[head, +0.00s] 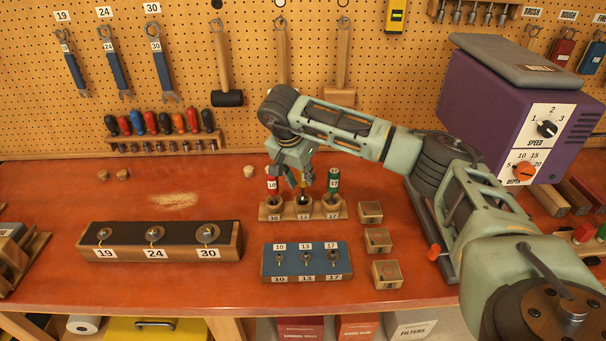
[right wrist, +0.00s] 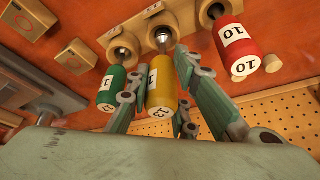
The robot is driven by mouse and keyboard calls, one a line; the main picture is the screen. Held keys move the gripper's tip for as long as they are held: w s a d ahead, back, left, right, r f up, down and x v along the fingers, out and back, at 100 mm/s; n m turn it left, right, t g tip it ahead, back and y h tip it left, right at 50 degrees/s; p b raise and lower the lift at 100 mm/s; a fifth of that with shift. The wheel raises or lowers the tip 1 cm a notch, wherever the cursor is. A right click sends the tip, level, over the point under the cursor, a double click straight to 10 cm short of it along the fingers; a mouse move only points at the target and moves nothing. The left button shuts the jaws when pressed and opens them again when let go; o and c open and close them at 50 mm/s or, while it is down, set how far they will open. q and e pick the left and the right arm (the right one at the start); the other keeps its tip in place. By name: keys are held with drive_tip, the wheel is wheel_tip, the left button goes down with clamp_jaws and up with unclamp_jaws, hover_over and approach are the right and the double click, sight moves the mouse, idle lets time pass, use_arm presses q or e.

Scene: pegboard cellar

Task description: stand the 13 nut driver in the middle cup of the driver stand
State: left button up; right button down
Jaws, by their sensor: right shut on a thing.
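The 13 nut driver (right wrist: 162,85) has a yellow handle and hangs upright in my right gripper (head: 303,178). In the right wrist view the fingers of the right gripper (right wrist: 165,95) close on both sides of the handle. The driver's metal end is at the mouth of the middle cup (head: 303,208) of the driver stand (head: 318,213); I cannot tell how deep it sits. The red 10 driver (head: 272,183) stands in the left cup and the green 17 driver (head: 333,180) in the right cup. My left gripper is out of view.
A blue block (head: 307,263) labelled 10, 13, 17 lies in front of the stand. Several small wooden blocks (head: 378,240) are to its right. A long dark holder (head: 160,240) marked 19, 24, 30 is at left. A purple machine (head: 500,110) stands at right.

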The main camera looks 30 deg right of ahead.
drive_tip(key=shift+f, duration=0.15)
drive_tip(key=shift+f+b, duration=0.7)
drive_tip(key=shift+f, duration=0.3)
drive_tip(key=c, duration=1.4)
unclamp_jaws()
drive_tip(key=shift+r, duration=0.15)
drive_tip(key=shift+r+p, duration=3.4)
drive_tip(key=shift+r, duration=1.55)
drive_tip(key=shift+a+f, duration=0.1)
